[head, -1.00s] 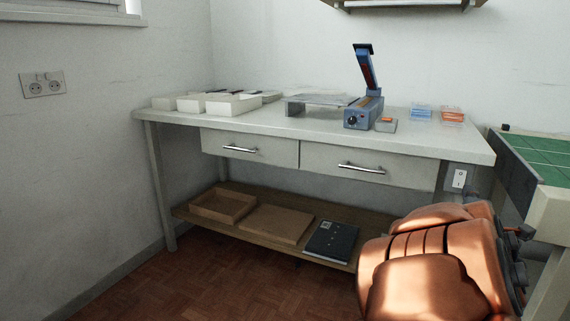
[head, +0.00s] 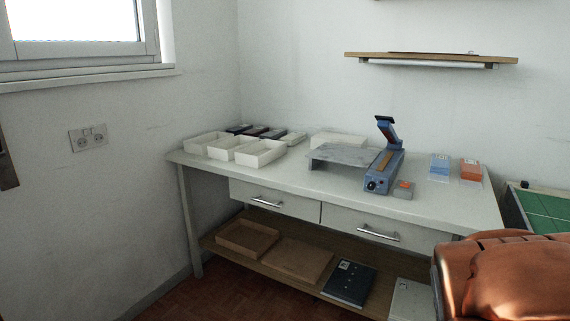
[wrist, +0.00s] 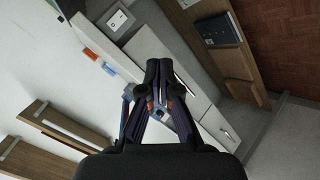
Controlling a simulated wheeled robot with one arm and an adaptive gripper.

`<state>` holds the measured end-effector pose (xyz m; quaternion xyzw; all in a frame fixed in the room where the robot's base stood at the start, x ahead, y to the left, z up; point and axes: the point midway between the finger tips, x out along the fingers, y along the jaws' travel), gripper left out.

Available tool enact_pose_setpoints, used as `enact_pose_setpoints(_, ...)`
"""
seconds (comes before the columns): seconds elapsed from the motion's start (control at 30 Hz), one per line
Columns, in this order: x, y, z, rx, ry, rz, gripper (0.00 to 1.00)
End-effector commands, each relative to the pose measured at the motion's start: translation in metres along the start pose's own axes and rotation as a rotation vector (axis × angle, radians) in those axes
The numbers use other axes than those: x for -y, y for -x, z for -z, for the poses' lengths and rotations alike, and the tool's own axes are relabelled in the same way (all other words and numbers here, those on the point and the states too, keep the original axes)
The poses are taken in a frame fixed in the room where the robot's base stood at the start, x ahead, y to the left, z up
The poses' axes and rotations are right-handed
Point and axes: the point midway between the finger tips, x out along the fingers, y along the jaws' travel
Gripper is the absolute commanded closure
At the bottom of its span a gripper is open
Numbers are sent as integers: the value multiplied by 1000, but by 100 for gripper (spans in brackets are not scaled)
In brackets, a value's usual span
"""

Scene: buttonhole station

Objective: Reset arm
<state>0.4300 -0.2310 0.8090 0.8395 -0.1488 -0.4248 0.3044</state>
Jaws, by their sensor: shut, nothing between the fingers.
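My gripper (wrist: 159,72) shows in the wrist view with its two dark fingers together and nothing between them. It is in the air, with the bench and its drawers behind it, tilted in that view. The head view does not show the gripper. The orange-brown shell of my arm fills the lower right corner there. A blue device (head: 383,173) with a raised lever arm (head: 388,130) stands on the bench (head: 440,205), beside a grey plate stand (head: 342,156). The device is partly hidden behind my fingers in the wrist view.
White open trays (head: 259,154) stand at the bench's left. Blue (head: 439,165) and orange (head: 471,170) packs lie at its right. A wall shelf (head: 430,58) hangs above. A lower shelf holds a dark binder (head: 349,284). A green mat (head: 545,213) is at far right.

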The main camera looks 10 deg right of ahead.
Motion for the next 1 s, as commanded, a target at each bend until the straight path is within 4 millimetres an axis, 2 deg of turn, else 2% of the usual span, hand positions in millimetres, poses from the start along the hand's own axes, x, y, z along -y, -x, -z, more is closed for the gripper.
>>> enact_pose_setpoints(0.03, -3, 21, 10, 17, -22, 39, 100)
enact_pose_setpoints(0.37, 35, 114, 14, 203, -151, 295, 100)
enact_pose_setpoints(0.6, 55, 197, 11, 368, -201, 460, 100)
enact_pose_setpoints(0.9, 63, 311, -3, 606, -203, 621, 100)
enact_pose_setpoints(1.0, 62, 342, -9, 674, -193, 654, 100)
